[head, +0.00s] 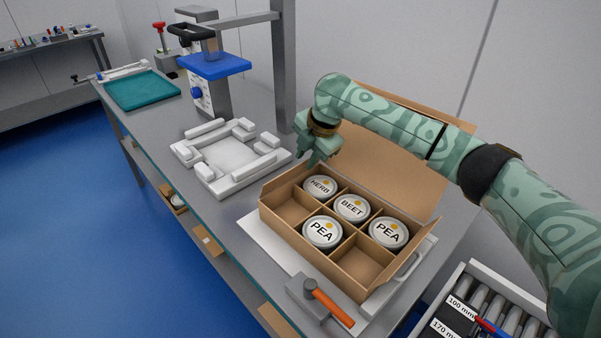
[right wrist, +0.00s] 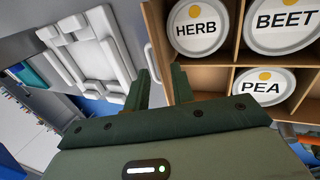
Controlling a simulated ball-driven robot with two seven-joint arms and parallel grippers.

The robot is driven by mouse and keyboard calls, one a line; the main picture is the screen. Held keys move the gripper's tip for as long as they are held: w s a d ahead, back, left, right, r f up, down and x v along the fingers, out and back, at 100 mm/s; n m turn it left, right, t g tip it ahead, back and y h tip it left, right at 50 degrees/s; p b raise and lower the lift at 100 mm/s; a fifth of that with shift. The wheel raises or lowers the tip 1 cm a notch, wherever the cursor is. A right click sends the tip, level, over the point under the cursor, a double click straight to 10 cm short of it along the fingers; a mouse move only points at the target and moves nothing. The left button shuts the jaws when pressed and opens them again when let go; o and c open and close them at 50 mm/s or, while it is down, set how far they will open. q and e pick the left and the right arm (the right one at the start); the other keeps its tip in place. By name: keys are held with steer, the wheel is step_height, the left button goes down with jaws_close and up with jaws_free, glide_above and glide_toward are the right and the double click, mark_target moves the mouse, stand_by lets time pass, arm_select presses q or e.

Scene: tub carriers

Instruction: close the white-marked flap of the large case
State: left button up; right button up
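The large case (head: 322,276) is an open brown carton with compartments, standing on the bench. It holds tubs marked HERB (head: 319,186), BEET (head: 351,207) and PEA (head: 322,232); two compartments look empty. A brown flap (head: 390,172) stands raised along the case's back side, partly behind my right arm. I see no white mark on its visible part. My right gripper (head: 313,160) is above the case's back left corner. In the right wrist view its two fingers (right wrist: 159,88) are apart, with no flap visible between them. My left gripper is out of view.
A white fixture tray (head: 227,190) lies left of the case. A blue-topped device (head: 213,66) and a teal mat (head: 142,91) stand farther back. A roller rack (head: 480,268) is at lower right.

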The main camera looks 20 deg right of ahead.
mark_target(305, 162)
steer(key=b+x, duration=0.1)
steer(key=x, duration=0.3)
steer(key=shift+f, duration=0.15)
jaws_close()
